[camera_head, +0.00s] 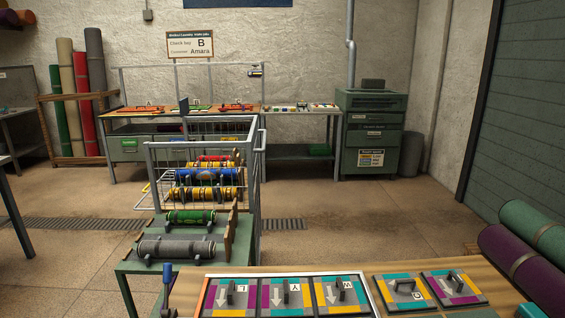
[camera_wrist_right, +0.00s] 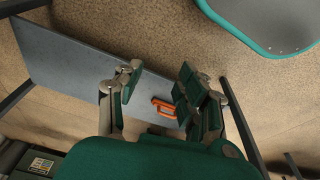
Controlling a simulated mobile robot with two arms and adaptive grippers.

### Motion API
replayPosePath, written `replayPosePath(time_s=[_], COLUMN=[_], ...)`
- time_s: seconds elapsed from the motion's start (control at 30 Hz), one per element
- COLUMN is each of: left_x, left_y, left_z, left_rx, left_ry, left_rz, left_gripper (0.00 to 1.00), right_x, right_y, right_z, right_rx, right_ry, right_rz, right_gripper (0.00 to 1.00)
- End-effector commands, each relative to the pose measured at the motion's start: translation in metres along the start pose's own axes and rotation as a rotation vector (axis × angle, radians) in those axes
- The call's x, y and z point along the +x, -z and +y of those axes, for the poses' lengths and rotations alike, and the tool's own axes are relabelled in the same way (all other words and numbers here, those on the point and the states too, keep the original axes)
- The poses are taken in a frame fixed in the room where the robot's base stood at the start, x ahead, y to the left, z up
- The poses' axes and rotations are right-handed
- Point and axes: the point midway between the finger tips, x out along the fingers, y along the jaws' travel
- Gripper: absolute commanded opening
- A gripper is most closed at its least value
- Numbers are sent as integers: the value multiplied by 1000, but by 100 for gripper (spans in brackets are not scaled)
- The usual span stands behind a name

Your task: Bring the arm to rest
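My right gripper (camera_wrist_right: 158,88) shows in the right wrist view. Its two green-padded fingers stand apart, with an open gap between them and nothing clamped. Behind the gap, a small orange object (camera_wrist_right: 162,106) shows against a long grey surface (camera_wrist_right: 75,72), partly covered by the right-hand finger. I cannot tell how far the fingers are above it. Neither of my grippers shows in the head view, and my left gripper is in no view.
A wooden worktop (camera_head: 380,271) with patterned panels (camera_head: 230,296) lies close in front. A green stand with rollers (camera_head: 176,248) and a wire cart (camera_head: 205,150) stand beyond it. Rolled rugs (camera_head: 522,268) lie at the right. Floor (camera_head: 350,215) is clear at the middle right.

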Motion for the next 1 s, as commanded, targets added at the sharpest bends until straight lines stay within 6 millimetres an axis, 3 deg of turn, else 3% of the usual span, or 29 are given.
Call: replayPosePath(time_s=[0.03,0.2,0.33,0.5,1.0], left_x=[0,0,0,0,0], left_y=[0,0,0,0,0], left_z=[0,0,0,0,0], left_rx=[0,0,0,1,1], left_ry=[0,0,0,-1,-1], left_rz=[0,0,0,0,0], left_gripper=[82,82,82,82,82], right_x=[26,91,120,135,136], right_y=[-20,-90,-144,-193,-199], right_z=[-1,-5,-6,-6,-6], right_rx=[-2,-12,-19,-25,-26], right_ry=[1,6,9,10,10], right_rz=[-23,-66,-91,-112,-114], right_gripper=[39,39,39,39,39])
